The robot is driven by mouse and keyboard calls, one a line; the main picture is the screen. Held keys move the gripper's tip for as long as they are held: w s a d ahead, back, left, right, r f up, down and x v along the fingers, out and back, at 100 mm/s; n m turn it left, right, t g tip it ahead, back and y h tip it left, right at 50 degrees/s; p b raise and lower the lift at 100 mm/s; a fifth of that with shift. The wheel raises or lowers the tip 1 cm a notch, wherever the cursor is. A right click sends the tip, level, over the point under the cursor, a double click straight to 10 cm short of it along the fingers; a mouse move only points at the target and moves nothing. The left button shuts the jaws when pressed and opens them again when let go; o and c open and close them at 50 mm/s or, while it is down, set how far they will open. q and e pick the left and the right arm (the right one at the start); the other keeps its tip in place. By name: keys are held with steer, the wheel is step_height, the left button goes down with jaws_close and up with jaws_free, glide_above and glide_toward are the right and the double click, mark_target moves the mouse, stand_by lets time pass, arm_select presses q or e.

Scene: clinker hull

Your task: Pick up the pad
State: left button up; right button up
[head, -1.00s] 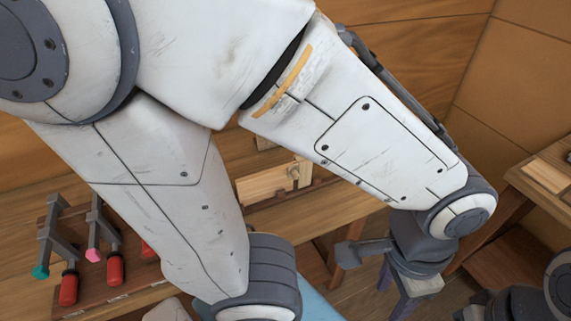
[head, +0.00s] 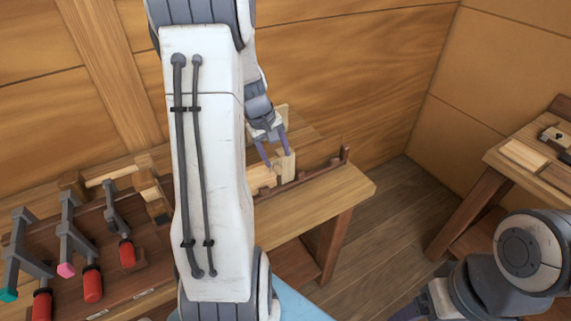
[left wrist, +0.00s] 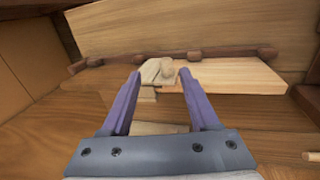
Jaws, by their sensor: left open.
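A small pale wooden piece with a rounded knob (left wrist: 158,72) may be the pad; I cannot tell for sure. It shows between and beyond the fingertips of my left gripper (left wrist: 161,76) in the left wrist view. In the head view my left gripper (head: 277,157) points down at pale wooden pieces (head: 263,178) on the bench. Its jaws are open, with nothing clearly held. Whether the fingers touch the piece I cannot tell. My right gripper (head: 425,303) is partly in view at the bottom right; its fingertips are not clear.
A dark rail (head: 320,173) with pegs runs along the wooden bench (head: 345,192). Clamps with red handles (head: 92,284) stand on a rack at the left. Another bench (head: 500,158) with wooden pieces stands at the right. Plank walls close in behind.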

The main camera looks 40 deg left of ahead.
mark_target(275, 167)
arm_select(q)
steer(key=shift+n, duration=0.4)
steer(key=f, duration=0.1)
steer(key=a+f, duration=0.1)
steer(key=f, duration=0.2)
steer(key=shift+w+a+f, duration=0.2)
steer(key=shift+w, duration=0.05)
steer(key=x, duration=0.6)
steer(key=shift+w+d+f+p, duration=0.1)
steer(key=shift+d+f+p, duration=0.15)
steer(key=shift+p, duration=0.15)
steer(key=shift+r, duration=0.1)
jaws_close()
